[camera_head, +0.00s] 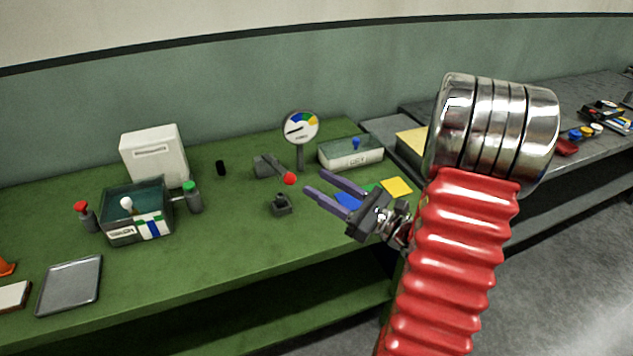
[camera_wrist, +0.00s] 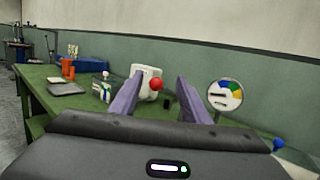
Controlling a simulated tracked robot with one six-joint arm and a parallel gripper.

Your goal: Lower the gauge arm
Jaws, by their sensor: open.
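A grey lever with a red ball end (camera_head: 289,178) reaches out from a dark grey block (camera_head: 266,165) on the green bench. I take this to be the gauge arm. In the wrist view its red ball (camera_wrist: 156,84) shows between my two fingers, beyond their tips. A round dial gauge (camera_head: 300,128) with coloured sectors stands on a post behind it; it also shows in the wrist view (camera_wrist: 225,94). My gripper (camera_head: 316,182) is open and empty, its purple fingers pointing at the ball from the right. Contact is not visible.
A small dark block (camera_head: 280,204) sits below the lever. A clear-topped tray with a blue knob (camera_head: 350,153) is behind my gripper. A box with a white knob (camera_head: 138,226), a white case (camera_head: 153,157) and a grey tray (camera_head: 70,285) stand left. The front middle bench is clear.

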